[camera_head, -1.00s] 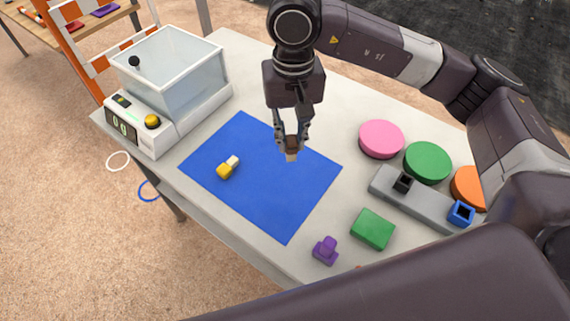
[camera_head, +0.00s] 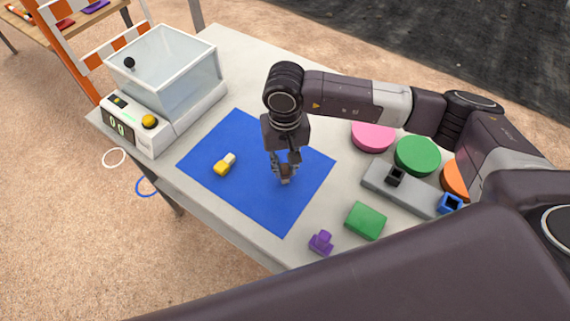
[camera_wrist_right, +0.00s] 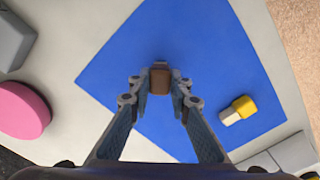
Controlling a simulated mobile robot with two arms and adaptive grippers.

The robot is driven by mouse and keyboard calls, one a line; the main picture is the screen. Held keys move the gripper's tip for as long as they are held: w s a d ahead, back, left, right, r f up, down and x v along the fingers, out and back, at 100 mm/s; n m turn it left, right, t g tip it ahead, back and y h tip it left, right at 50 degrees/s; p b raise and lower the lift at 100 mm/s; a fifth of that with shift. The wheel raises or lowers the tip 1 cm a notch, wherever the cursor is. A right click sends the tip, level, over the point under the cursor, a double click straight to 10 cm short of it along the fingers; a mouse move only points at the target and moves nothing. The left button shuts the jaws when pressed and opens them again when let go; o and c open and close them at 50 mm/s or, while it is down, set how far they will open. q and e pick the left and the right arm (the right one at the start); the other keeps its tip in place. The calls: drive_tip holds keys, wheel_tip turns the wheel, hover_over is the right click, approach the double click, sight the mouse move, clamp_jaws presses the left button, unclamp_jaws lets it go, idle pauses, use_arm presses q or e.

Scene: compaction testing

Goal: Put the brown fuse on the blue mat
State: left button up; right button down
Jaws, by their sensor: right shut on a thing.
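The blue mat (camera_head: 222,141) lies flat on the grey table. My right gripper (camera_head: 285,178) is over the right half of the mat and is shut on the brown fuse. The fuse shows between the fingertips in the right wrist view (camera_wrist_right: 160,79), with a brown body and a paler end, and the mat lies behind it. In the head view the fingers mostly hide the fuse. I cannot tell whether it touches the mat. A yellow and white fuse (camera_head: 224,164) lies on the left part of the mat. My left gripper is not in view.
A clear-walled box on a white machine (camera_head: 150,121) stands at the back left. Pink (camera_head: 372,137), green (camera_head: 417,156) and orange (camera_head: 455,180) discs, a grey bar (camera_head: 411,193), a green block (camera_head: 366,220) and a purple piece (camera_head: 321,243) stand right of the mat.

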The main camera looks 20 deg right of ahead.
sight(285, 168)
drive_tip(key=shift+f, duration=0.1)
drive_tip(key=shift+f, duration=0.1)
drive_tip(key=c, duration=1.8)
unclamp_jaws()
drive_tip(key=shift+r, duration=0.35)
wheel_tip(285, 168, up, 12)
drive_tip(key=b, duration=0.4)
drive_tip(key=shift+f, duration=0.15)
